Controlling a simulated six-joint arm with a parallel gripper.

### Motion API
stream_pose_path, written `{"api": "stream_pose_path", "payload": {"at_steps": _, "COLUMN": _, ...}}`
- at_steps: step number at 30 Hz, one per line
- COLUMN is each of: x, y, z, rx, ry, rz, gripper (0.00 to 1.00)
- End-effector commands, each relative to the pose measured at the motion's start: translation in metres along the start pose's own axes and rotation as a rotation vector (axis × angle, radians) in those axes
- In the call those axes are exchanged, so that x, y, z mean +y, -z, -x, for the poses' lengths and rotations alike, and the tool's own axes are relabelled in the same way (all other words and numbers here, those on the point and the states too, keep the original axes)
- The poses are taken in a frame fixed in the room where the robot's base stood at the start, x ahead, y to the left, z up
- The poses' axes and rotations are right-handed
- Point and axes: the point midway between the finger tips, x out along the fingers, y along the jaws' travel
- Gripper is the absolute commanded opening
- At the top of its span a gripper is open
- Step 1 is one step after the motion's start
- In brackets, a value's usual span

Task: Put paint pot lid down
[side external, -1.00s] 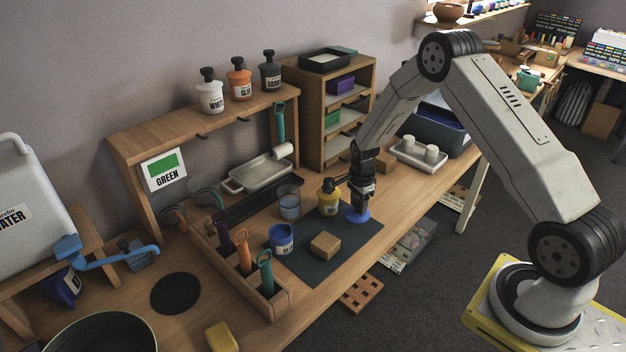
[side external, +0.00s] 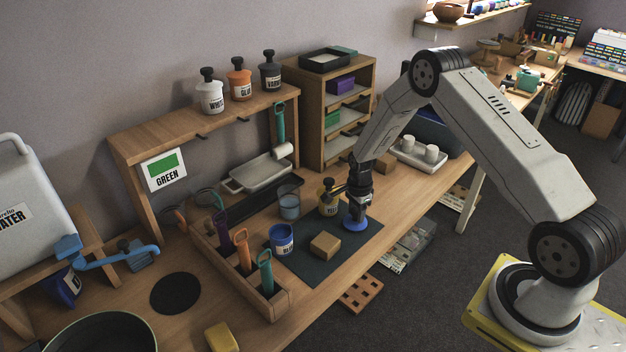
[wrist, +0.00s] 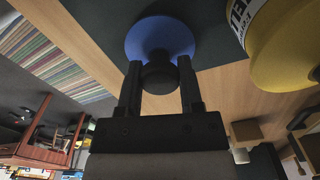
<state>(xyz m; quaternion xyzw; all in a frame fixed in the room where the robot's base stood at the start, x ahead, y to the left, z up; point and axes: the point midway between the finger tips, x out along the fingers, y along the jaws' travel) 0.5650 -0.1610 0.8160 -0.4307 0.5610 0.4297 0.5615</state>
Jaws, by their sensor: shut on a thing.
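The blue paint pot lid (side external: 355,223) is a round disc with a dark knob on top. My gripper (side external: 357,207) is shut on that knob, above the right part of the dark mat (side external: 310,262). In the wrist view the blue lid (wrist: 160,35) lies beyond the fingertips of my gripper (wrist: 159,75), with the knob between them. The lid is at or very near the mat; I cannot tell whether it touches. The blue pot (side external: 282,240) stands open on the mat, left of the lid.
A yellow pot (side external: 328,204) stands close left of my gripper and also shows in the wrist view (wrist: 285,45). A cardboard-coloured block (side external: 325,245) sits on the mat. A tool rack (side external: 280,302) stands to the left. The table's front edge is near the lid.

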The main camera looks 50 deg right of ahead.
Motion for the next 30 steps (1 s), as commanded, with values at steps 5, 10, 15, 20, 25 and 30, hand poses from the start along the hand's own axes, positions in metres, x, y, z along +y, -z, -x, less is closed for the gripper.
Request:
{"api": "stream_pose_path", "payload": {"at_steps": 5, "x": 0.0, "y": 0.0, "z": -0.003, "rx": 0.0, "ry": 0.0, "rz": 0.0, "gripper": 0.56}}
{"api": "stream_pose_path", "payload": {"at_steps": 10, "x": 0.0, "y": 0.0, "z": -0.003, "rx": 0.0, "ry": 0.0, "rz": 0.0, "gripper": 0.82}}
{"api": "stream_pose_path", "payload": {"at_steps": 15, "x": 0.0, "y": 0.0, "z": -0.003, "rx": 0.0, "ry": 0.0, "rz": 0.0, "gripper": 0.82}}
{"api": "stream_pose_path", "payload": {"at_steps": 20, "x": 0.0, "y": 0.0, "z": -0.001, "rx": 0.0, "ry": 0.0, "rz": 0.0, "gripper": 0.82}}
{"api": "stream_pose_path", "payload": {"at_steps": 25, "x": -0.001, "y": 0.0, "z": 0.007, "rx": 0.0, "ry": 0.002, "rz": 0.0, "gripper": 0.82}}
{"api": "stream_pose_path", "payload": {"at_steps": 30, "x": 0.0, "y": 0.0, "z": 0.023, "rx": 0.0, "ry": 0.001, "rz": 0.0, "gripper": 0.82}}
